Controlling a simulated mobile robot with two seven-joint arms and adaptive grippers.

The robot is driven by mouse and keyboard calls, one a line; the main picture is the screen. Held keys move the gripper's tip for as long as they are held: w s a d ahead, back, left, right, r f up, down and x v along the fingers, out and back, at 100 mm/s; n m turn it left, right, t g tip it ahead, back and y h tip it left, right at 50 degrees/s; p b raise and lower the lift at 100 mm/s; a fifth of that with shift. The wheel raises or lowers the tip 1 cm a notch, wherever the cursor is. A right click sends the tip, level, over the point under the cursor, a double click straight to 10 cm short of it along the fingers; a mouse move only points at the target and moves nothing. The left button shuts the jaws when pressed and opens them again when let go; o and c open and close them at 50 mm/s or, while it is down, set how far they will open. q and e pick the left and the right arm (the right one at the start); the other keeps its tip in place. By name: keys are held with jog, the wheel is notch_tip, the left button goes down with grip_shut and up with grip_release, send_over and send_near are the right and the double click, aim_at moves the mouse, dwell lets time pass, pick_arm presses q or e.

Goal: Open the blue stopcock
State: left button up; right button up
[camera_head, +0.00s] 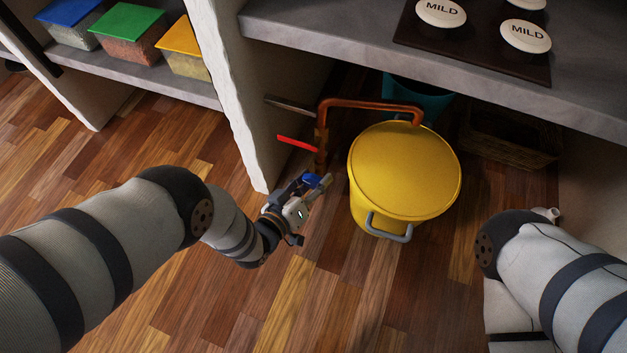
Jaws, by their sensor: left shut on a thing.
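The blue stopcock (311,180) shows as a small blue handle low by the copper pipe (368,103), left of the yellow bin. My left gripper (318,187) reaches in from the left and is shut on the blue handle. Its fingers hide part of the handle, so its exact angle is hard to tell. A red lever (297,143) sits higher on the same pipework and points to the left, apart from my gripper. My right arm shows at the right edge, but its gripper is not visible.
A yellow lidded bin (404,171) stands close to the right of my left gripper. A masonry wall (237,90) rises at its left. The counter (330,31) overhangs behind, with a dark basket (510,137) beneath. The wooden floor in front is clear.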

dwell(0.4)
pick_arm(q)
jog(key=o, duration=1.1)
jog(key=v, duration=1.2)
jog(key=shift+o, duration=0.2)
